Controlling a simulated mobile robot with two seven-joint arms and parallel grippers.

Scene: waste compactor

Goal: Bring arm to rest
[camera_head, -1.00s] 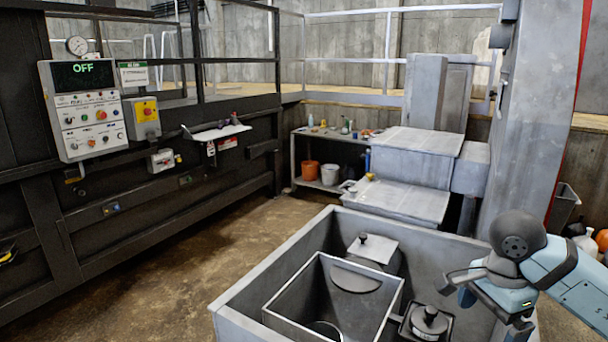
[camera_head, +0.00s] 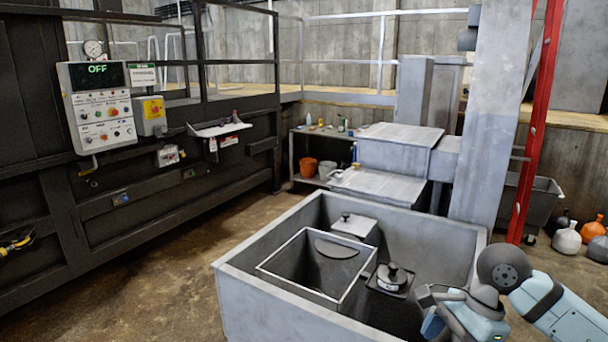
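My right arm comes in at the lower right, blue-grey with a dark round joint. Its gripper (camera_head: 430,308) is beside the right end of the grey open-topped bin, near the rim. Its fingers are small and partly covered by the wrist, so I cannot tell their opening. I see nothing held in it. My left arm and gripper are out of view.
The large grey bin (camera_head: 290,306) holds an open inner box (camera_head: 300,278) and lidded parts. A control panel (camera_head: 99,105) reading OFF is on the dark machine at left. A red ladder (camera_head: 537,120) stands at right. Brown floor (camera_head: 150,280) is clear at left.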

